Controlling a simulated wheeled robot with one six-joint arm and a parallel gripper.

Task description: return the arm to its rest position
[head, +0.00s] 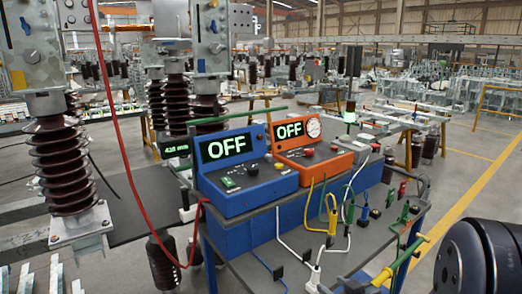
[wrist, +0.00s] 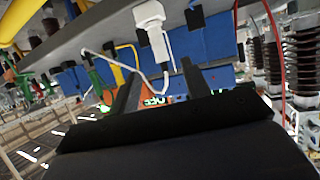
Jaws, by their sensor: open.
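My gripper (wrist: 160,72) shows in the wrist view, with its two dark fingers apart and nothing held between them. The wrist picture is upside down. A white plug with a cable (wrist: 151,22) lies beyond the fingertips; I cannot tell how far, but no contact shows. In the head view, a dark rounded part of my own arm (head: 482,262) fills the lower right corner. My gripper's fingers do not show clearly there.
A cart (head: 262,268) carries a blue tester (head: 245,180) and an orange tester (head: 318,158), both reading OFF. Several coloured leads and plugs crowd its right side. A red cable (head: 113,110) hangs at left near a brown insulator (head: 65,165). Floor (head: 480,135) at right is open.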

